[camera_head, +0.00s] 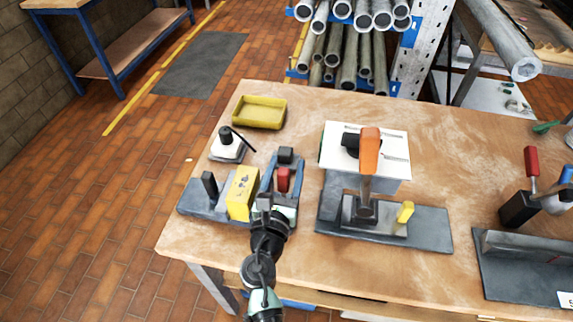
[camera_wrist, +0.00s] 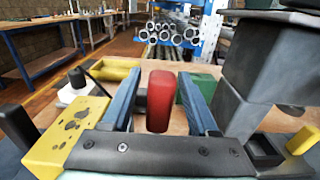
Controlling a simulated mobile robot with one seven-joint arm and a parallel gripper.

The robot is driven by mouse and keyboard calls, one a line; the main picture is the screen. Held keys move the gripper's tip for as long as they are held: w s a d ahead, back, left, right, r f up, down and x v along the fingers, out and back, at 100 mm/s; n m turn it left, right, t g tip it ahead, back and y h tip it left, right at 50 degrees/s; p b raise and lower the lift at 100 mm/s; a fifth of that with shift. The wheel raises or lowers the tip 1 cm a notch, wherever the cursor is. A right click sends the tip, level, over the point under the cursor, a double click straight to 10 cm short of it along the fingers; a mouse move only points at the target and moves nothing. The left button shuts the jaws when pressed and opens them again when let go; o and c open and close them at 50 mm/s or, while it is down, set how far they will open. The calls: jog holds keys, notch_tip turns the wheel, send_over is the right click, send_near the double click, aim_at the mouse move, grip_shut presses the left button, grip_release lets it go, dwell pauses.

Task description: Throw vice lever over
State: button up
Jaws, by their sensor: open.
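The vice lever, a red upright handle (camera_head: 283,181), stands at the vice on the left of the bench. In the wrist view the red lever (camera_wrist: 160,100) stands between my two blue fingers, with a gap on each side. My gripper (camera_head: 285,162) is open around it and not closed on it. The vice has a dark grey base (camera_head: 195,205) and a yellow block (camera_head: 243,193), which also shows at the left of the wrist view (camera_wrist: 65,140). The lever's foot is hidden behind my gripper's body.
Right of my gripper stands a grey fixture (camera_head: 430,230) with an orange upright handle (camera_head: 370,152) and a white plate (camera_head: 330,150). Behind are a yellow tray (camera_head: 259,100) and a small white block with a black knob (camera_head: 225,136). Bare bench (camera_head: 300,108) lies behind the vice.

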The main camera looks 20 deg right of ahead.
jog(key=shift+w+d, duration=0.15)
jog(key=shift+w, duration=0.05)
grip_shut()
dwell(0.3)
dwell(1.1)
